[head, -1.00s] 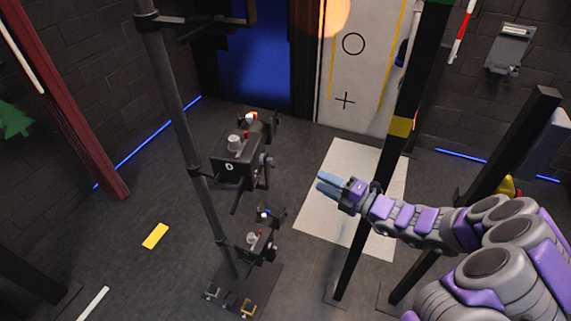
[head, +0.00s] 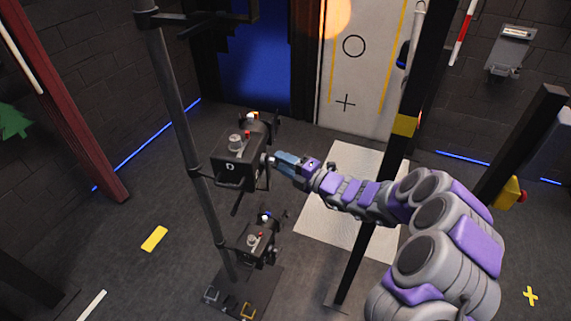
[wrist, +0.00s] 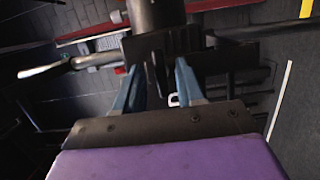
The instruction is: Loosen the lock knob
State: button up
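The upper dark box (head: 236,167) is clamped on a grey post and has a white mark on its front. A small knob (head: 266,160) sticks out of its right side, and I take it to be the lock knob. My gripper (head: 277,160) is right at that knob, reaching in from the right. In the wrist view my blue fingers (wrist: 158,88) are spread apart, with a dark narrow part (wrist: 158,70) between or just beyond their tips. I cannot tell whether they touch it.
The grey post (head: 186,130) stands left of the box. A lower similar box (head: 256,240) sits beneath it. A black post with a yellow band (head: 404,124) stands close to my arm. A pale floor panel (head: 325,232) lies below my arm.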

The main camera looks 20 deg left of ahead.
jog(key=shift+a+f, duration=0.2)
jog(key=shift+a, duration=0.7)
jog(key=shift+d+r, duration=0.1)
jog(key=shift+d, duration=0.5)
jog(key=c, duration=0.5)
jog(key=shift+s, duration=0.1)
grip_shut()
jog(key=shift+w+a+f+n+g+y+b, duration=0.15)
jog(key=shift+n+g+y+b, duration=1)
jog(key=shift+n, duration=3.1)
jog(key=shift+w+d+f+n+g+y+b, duration=0.1)
jog(key=shift+n+g+y+b, duration=0.35)
jog(key=shift+n+g+b, duration=2.6)
jog(key=shift+w+a+f+n+g+y+b, duration=0.2)
jog(key=shift+n+y, duration=0.6)
jog(key=shift+n, duration=4.6)
jog(key=shift+d+r+n, duration=0.1)
jog(key=shift+r+n, duration=0.15)
jog(key=shift+n, duration=0.05)
